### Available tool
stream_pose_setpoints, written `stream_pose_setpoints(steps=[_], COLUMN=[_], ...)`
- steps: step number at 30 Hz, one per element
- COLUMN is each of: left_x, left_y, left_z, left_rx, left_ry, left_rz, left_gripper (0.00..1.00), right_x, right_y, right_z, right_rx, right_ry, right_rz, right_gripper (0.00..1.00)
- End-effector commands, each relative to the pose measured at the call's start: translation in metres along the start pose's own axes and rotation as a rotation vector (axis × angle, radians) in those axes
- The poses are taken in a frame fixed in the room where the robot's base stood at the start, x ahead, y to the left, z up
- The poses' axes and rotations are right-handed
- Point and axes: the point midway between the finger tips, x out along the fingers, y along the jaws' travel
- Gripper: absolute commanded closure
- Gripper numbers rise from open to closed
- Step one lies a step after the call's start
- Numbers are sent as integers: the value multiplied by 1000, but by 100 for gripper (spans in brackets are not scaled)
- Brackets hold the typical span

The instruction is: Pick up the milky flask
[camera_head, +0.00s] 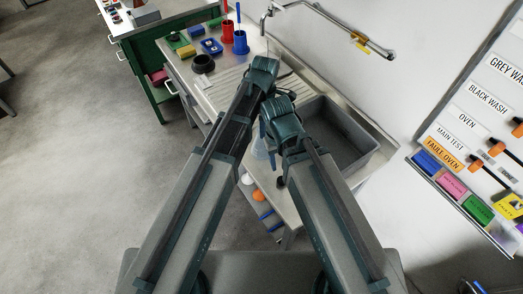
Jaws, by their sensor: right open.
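A pale, translucent flask shape (259,149) stands near the sink's front left, partly hidden between my two arms. I cannot tell for sure that it is the milky flask. My right gripper (276,166) points down right beside it, to its right in the picture. It is open, and its fingers are small and partly hidden by my right wrist. My left arm reaches up past the flask toward the drainboard, and its wrist hides its gripper.
A grey sink basin (343,139) lies to the right, with a faucet (318,12) above it. A ribbed drainboard (226,86) is behind. Red (227,33) and blue (240,43) holders and a black ring (203,64) stand at the back left. A labelled wall board (447,152) is at right.

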Motion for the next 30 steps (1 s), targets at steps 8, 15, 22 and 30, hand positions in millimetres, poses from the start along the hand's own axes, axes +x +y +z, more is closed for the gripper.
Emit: stream_pose_setpoints(steps=[8,15,22,30], left_x=[20,28,56,73], left_y=[0,-2,-9,-8], left_z=[0,-2,-8,-8], left_rx=[0,0,-1,0], left_ry=[0,0,0,0], left_rz=[0,0,0,0], left_gripper=[0,0,0,0], right_x=[20,28,55,72], right_y=[-2,-3,-5,-7], right_z=[-1,-2,-3,-4], right_rx=[0,0,0,0], right_ry=[0,0,0,0], right_rz=[0,0,0,0], right_gripper=[50,50,50,50])
